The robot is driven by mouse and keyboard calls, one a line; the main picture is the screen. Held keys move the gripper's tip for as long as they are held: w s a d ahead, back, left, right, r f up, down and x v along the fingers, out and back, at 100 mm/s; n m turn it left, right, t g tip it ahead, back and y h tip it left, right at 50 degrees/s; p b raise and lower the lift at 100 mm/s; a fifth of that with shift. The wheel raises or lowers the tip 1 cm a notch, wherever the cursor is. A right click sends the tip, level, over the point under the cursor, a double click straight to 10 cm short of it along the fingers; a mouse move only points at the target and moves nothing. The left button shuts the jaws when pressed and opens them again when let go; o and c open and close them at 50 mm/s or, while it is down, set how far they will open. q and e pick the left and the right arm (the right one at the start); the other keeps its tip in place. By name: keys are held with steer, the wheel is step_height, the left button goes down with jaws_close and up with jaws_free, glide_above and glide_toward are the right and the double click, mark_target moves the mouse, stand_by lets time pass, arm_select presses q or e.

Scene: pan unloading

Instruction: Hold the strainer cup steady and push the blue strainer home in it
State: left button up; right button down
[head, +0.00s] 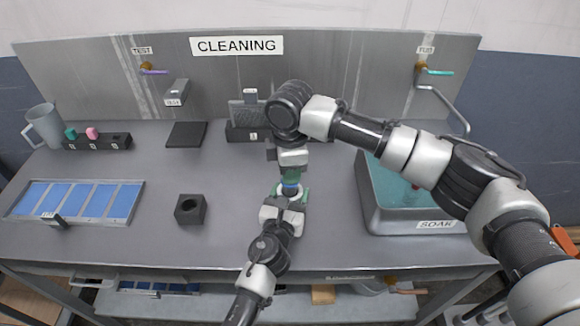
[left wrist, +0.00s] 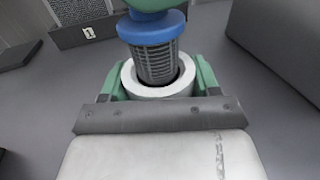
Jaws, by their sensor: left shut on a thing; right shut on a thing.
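My left gripper (head: 291,196) is shut on the white strainer cup, with a green finger on each side of it. The cup (left wrist: 129,78) is a round white ring with a dark opening in the left wrist view. The blue strainer (left wrist: 152,29) has a blue rim and a grey slotted basket (left wrist: 158,62). The basket's lower end is in the cup's mouth, and the blue rim stands well above the cup. In the head view the blue strainer (head: 290,187) is small between the two grippers. My right gripper (head: 291,178) is shut on it from above.
A soak basin (head: 372,215) stands to the right, close to my right arm. A black block with a hole (head: 190,209) and a tray of blue panels (head: 130,187) lie to the left. A dark rack (head: 235,132) stands behind. The bench between the block and the grippers is clear.

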steer(key=shift+f, duration=1.5)
stand_by(0.7)
steer(key=c, duration=0.9)
jaws_free()
steer(key=shift+o, duration=0.2)
step_height(320, 180, up, 12)
arm_select(q)
steer(key=o, duration=1.1)
steer(key=shift+s, duration=0.1)
